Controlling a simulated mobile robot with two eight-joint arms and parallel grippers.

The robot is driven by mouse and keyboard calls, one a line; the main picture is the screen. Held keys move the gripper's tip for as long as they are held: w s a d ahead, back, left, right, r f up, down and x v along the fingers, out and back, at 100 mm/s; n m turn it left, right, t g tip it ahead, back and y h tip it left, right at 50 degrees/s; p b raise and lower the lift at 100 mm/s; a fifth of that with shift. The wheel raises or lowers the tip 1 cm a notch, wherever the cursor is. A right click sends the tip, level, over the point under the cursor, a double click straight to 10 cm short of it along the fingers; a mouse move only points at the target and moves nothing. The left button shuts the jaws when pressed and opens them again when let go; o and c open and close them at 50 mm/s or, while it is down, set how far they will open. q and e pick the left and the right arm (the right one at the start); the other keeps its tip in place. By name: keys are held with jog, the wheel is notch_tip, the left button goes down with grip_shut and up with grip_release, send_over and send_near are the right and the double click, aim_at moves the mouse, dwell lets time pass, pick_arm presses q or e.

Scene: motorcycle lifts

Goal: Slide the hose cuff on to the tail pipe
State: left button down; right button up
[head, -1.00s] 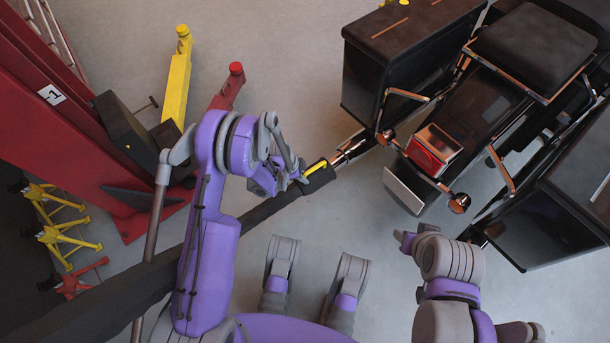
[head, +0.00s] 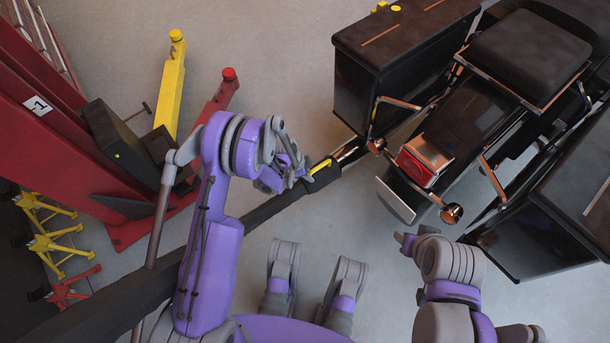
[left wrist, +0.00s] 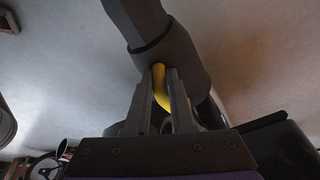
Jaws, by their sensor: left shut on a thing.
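The dark hose cuff (head: 326,178) with its yellow handle (head: 320,166) is at the end of the black hose (head: 262,213). My left gripper (head: 303,178) is shut on the yellow handle, which also shows between the fingers in the left wrist view (left wrist: 160,88). The cuff's mouth is at the near end of the chrome tail pipe (head: 350,152), roughly in line with it. I cannot tell whether the cuff is around the pipe's tip or just short of it. My right gripper (head: 404,240) is beside the motorcycle's rear, apart from the hose; its jaws are unclear.
The motorcycle has a black side case (head: 385,75) above the tail pipe, a red tail light (head: 417,168) and another case (head: 560,220) at right. A red lift post (head: 60,130) and yellow stands (head: 55,243) are at left. Grey floor lies between.

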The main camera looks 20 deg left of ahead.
pick_arm(q)
jog(key=shift+w+d, duration=0.1)
jog(key=c, duration=0.7)
grip_release()
jog(key=p+v, duration=0.3)
jog(key=v, duration=0.7)
jog(key=shift+r, duration=0.4)
